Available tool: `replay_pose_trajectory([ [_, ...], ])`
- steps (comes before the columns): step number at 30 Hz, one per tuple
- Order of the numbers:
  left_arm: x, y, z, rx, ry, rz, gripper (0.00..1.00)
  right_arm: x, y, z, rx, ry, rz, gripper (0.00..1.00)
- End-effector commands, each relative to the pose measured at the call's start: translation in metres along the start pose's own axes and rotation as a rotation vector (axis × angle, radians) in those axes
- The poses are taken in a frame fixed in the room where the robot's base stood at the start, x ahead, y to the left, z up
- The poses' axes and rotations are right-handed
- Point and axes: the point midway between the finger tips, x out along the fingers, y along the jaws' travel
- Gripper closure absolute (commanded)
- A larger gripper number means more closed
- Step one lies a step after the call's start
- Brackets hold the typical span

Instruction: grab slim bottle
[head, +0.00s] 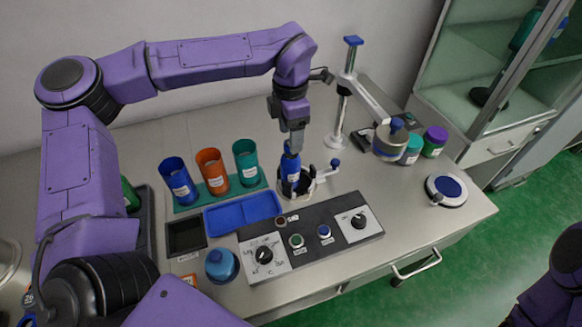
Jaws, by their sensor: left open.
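A slim blue bottle (289,167) stands upright in a round black-and-white holder (303,186) behind the control panel. My left gripper (291,148) points straight down over the bottle, with its fingers at the bottle's top. It is open; whether the fingers touch the bottle cannot be told. The bottle's lower part is hidden by the holder. My right arm shows only as a purple part at the lower right corner, and its gripper is out of view.
Blue (179,181), orange (212,171) and green (246,163) cups stand left of the holder. A blue tray (243,212) and a control panel (310,237) lie in front. A stand with a blue-topped post (345,95) rises behind right. The table's right front is mostly clear.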

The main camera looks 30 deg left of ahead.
Motion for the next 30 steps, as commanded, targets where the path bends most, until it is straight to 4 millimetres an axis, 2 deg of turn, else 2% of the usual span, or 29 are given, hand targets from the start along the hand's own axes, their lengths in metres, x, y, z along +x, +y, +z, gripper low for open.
replay_pose_trajectory([
  [2, 0.013, -0.005, -0.002, 0.001, 0.004, -0.005, 0.35, -0.008, 0.001, -0.003, 0.000, 0.000, 0.000, 0.46],
  [6, 0.033, -0.004, -0.002, -0.003, 0.002, -0.003, 0.35, -0.009, 0.001, -0.004, 0.000, 0.000, 0.000, 0.46],
  [13, 0.037, -0.004, -0.002, -0.002, 0.000, -0.001, 0.35, -0.008, 0.001, -0.004, 0.000, 0.000, 0.000, 0.46],
  [14, 0.037, -0.004, -0.002, -0.002, 0.000, -0.001, 0.42, -0.008, 0.001, -0.004, 0.000, 0.000, 0.000, 0.46],
  [19, 0.036, -0.004, -0.002, -0.002, 0.000, -0.001, 0.97, -0.008, 0.001, -0.004, 0.000, 0.000, 0.000, 0.46],
  [20, 0.036, -0.004, -0.002, -0.002, 0.000, -0.001, 1.00, -0.008, 0.001, -0.004, 0.000, 0.000, 0.000, 0.46],
  [28, 0.035, -0.004, -0.002, -0.002, 0.000, 0.000, 1.00, -0.008, 0.001, -0.004, 0.000, 0.000, 0.000, 0.46],
  [30, 0.030, -0.003, -0.001, -0.003, -0.002, 0.002, 1.00, -0.007, 0.001, -0.003, 0.000, 0.000, 0.000, 0.46],
])
